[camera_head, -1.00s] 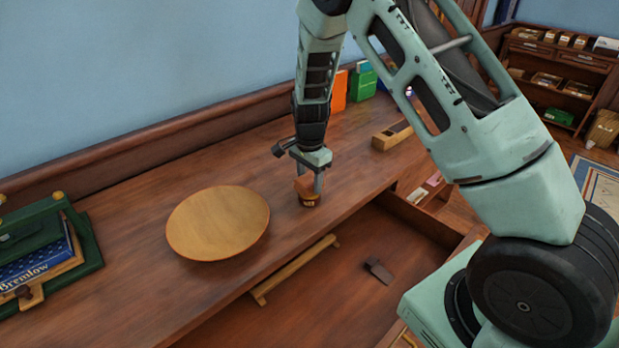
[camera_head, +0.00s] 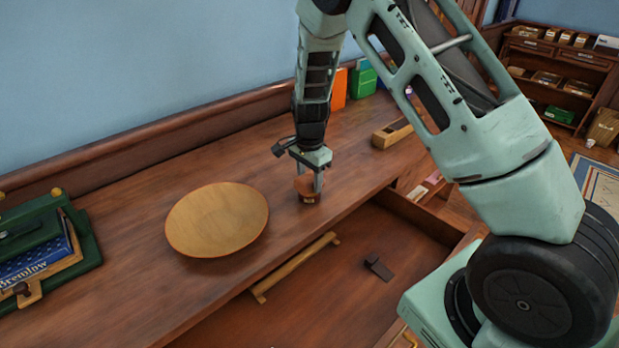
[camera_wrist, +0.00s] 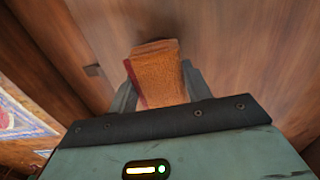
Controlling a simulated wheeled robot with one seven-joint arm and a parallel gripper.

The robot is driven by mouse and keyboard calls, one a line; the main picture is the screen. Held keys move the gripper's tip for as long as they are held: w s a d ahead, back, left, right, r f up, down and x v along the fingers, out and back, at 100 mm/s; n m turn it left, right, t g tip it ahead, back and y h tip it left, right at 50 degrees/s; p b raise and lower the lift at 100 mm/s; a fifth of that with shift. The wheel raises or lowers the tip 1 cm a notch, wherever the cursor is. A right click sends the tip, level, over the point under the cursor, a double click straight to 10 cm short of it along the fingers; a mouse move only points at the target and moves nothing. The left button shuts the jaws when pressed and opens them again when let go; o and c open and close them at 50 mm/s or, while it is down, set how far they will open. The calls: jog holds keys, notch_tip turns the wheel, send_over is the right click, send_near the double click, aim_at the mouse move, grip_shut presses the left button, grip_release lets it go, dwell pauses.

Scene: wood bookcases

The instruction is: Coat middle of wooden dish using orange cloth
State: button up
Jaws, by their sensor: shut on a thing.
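The wooden dish (camera_head: 217,220) is a round, shallow, light-brown plate on the desk top, left of my gripper. My gripper (camera_head: 309,186) points down over the desk, to the right of the dish and apart from it. It is shut on an orange-brown cloth (camera_wrist: 158,74), which shows between the fingers in the wrist view with a dark red strip along its left side.
An open drawer (camera_head: 335,290) juts out below the desk's front edge, with a small dark block (camera_head: 378,267) in it. A green case with a blue book (camera_head: 42,262) stands at the left. A wooden plane-like block (camera_head: 392,134) lies at the right. The desk between dish and gripper is clear.

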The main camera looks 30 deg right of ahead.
aim_at(311, 179)
jog(key=shift+f, duration=0.5)
dwell(1.5)
jog(key=shift+r+p, duration=3.05)
jog(key=shift+r, duration=0.55)
jog(key=shift+s+f+n, duration=0.35)
jog(key=shift+f+n, duration=0.05)
jog(key=shift+n, duration=0.1)
jog(key=s+f+n, duration=0.2)
jog(key=s+n, duration=0.1)
jog(key=n, duration=0.1)
jog(key=s+a+f+n, duration=0.1)
jog(key=s+f+n, duration=0.1)
jog(key=s+n, duration=0.1)
jog(key=s+a+f+n, duration=0.1)
jog(key=s+n, duration=0.2)
jog(key=n, duration=0.3)
jog(key=shift+s+a+f, duration=0.1)
jog(key=shift+s+f, duration=0.15)
jog(key=shift+f, duration=0.15)
jog(key=shift+s+a+f+n, duration=0.2)
jog(key=shift+s+n, duration=0.35)
jog(key=shift+n, duration=0.35)
